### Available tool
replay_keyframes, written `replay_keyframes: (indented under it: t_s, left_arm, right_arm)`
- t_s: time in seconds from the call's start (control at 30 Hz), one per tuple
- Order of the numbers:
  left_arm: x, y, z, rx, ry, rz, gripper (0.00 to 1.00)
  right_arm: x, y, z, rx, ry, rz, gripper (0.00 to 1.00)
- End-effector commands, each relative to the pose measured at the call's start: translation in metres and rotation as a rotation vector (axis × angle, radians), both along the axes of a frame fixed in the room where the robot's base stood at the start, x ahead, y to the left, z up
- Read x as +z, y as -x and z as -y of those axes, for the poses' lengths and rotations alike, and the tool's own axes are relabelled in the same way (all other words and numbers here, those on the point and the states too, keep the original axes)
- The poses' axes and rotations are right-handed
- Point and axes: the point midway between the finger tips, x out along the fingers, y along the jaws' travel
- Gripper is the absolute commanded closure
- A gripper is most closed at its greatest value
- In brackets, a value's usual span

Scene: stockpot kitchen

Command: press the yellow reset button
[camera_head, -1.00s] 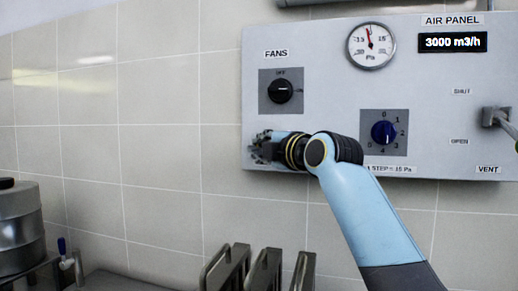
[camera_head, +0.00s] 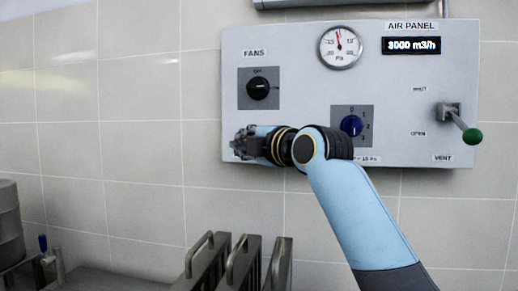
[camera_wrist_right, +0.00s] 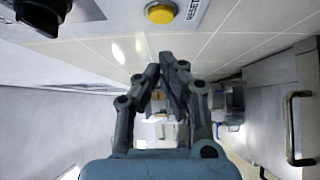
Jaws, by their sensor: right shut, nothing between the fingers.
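The yellow reset button (camera_wrist_right: 160,12) shows at the top of the right wrist view, beside a RESET label (camera_wrist_right: 193,8). It is on the grey air panel (camera_head: 295,85). In the head view I cannot see the button; my right gripper and wrist cover part of the panel's lower left. My right gripper (camera_head: 240,144) is in front of that corner, pointing left. In the wrist view its fingers (camera_wrist_right: 162,62) are shut and empty, with the tips apart from the button in the picture. My left gripper is not in view.
The panel also carries a black fans knob (camera_head: 258,87), a blue step knob (camera_head: 351,126), a gauge (camera_head: 341,46) and a green-tipped vent lever (camera_head: 471,136). Metal racks with handles (camera_head: 236,262) stand below. A metal pot (camera_head: 8,222) is at the left. Tiled wall lies between.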

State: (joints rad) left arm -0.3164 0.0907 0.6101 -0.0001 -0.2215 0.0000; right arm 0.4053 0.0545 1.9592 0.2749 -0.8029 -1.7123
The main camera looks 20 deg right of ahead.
Motion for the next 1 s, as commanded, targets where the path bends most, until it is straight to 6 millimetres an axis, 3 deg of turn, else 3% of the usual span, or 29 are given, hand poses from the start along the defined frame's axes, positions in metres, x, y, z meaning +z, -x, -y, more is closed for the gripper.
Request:
replay_keyframes:
  t_s: [0.23,0.4,0.63,1.0]
  left_arm:
    - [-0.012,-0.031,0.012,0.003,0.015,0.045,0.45]
    - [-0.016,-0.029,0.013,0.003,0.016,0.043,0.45]
    - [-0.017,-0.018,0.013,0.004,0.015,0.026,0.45]
    - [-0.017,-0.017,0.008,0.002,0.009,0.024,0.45]
  right_arm:
    - [-0.002,0.042,0.007,0.000,0.003,0.001,1.00]
    - [-0.001,0.060,0.010,0.000,0.002,0.000,1.00]
    - [0.000,0.065,0.011,0.001,-0.001,0.000,1.00]
    - [0.000,0.065,0.011,0.001,0.000,0.000,1.00]
